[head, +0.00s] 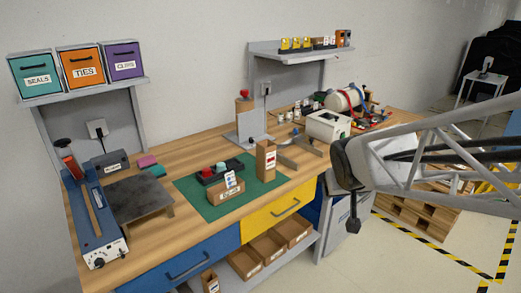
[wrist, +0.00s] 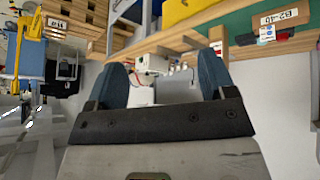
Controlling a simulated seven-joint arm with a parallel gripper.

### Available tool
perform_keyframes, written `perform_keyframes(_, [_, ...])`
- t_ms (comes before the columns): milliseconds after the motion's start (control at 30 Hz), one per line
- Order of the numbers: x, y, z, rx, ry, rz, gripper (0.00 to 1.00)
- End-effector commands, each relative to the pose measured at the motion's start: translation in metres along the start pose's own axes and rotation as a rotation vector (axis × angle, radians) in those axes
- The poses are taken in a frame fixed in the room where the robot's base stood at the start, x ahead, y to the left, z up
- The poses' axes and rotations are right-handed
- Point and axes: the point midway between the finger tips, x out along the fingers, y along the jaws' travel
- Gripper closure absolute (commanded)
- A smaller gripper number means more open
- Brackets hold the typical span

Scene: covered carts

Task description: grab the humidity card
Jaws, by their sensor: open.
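A small white card with blue marks, which looks like the humidity card (head: 230,180), stands upright at a small brown box (head: 226,196) on the green mat (head: 200,205). In the wrist view the card (wrist: 267,32) shows small at the upper right, beside the labelled box (wrist: 287,17). My gripper (wrist: 162,78) is open, its two blue-grey fingers apart with nothing between them. In the head view my gripper (head: 353,226) hangs in front of the bench, right of and well away from the card.
A black tray (head: 222,168) with red and teal items lies behind the card. A taller brown box (head: 266,160) stands to its right on the mat. A dark plate stand (head: 138,198) is at left. The yellow drawer (head: 280,212) is below the bench edge.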

Motion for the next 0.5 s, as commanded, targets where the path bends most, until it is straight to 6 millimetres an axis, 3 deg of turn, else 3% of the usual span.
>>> perform_keyframes(200, [0.044, -0.025, -0.051, -0.063, 0.114, -0.033, 0.23])
perform_keyframes(500, [0.102, -0.075, -0.11, -0.146, 0.271, -0.12, 0.23])
